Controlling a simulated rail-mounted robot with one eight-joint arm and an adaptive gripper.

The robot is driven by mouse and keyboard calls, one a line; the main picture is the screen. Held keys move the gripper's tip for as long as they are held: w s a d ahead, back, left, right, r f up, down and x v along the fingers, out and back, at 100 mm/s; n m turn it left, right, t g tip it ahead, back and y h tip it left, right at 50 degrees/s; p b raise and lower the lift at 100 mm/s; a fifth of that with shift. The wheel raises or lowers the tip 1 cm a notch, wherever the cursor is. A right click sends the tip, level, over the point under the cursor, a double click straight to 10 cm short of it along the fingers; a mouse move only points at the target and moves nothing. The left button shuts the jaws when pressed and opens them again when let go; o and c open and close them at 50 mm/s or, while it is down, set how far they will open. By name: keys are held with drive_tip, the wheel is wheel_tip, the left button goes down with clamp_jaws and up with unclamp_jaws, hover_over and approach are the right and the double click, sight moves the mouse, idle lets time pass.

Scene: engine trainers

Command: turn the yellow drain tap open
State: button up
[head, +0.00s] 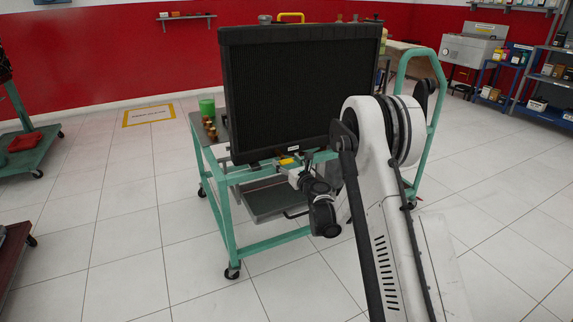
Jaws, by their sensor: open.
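My gripper (296,172) is just below and to the right of the tap, reaching up from the lower right. It is open. The fingertips are small and partly hidden among the parts under the radiator, so I cannot tell whether they touch the tap or stand around it. The tap's lower part and its handle angle are not clear.
The radiator stands on a green wheeled trolley (232,215) with a grey drip tray (268,199) beneath. A green container (207,108) and brass parts (211,130) sit at its left end. My white arm covers the trolley's right side. The tiled floor (130,230) at left is clear.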

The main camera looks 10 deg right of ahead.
drive_tip(key=shift+w+a, duration=0.1)
drive_tip(key=shift+w, duration=0.2)
drive_tip(key=shift+c, duration=0.5)
drive_tip(key=c, duration=1.1)
drive_tip(key=shift+o, duration=0.2)
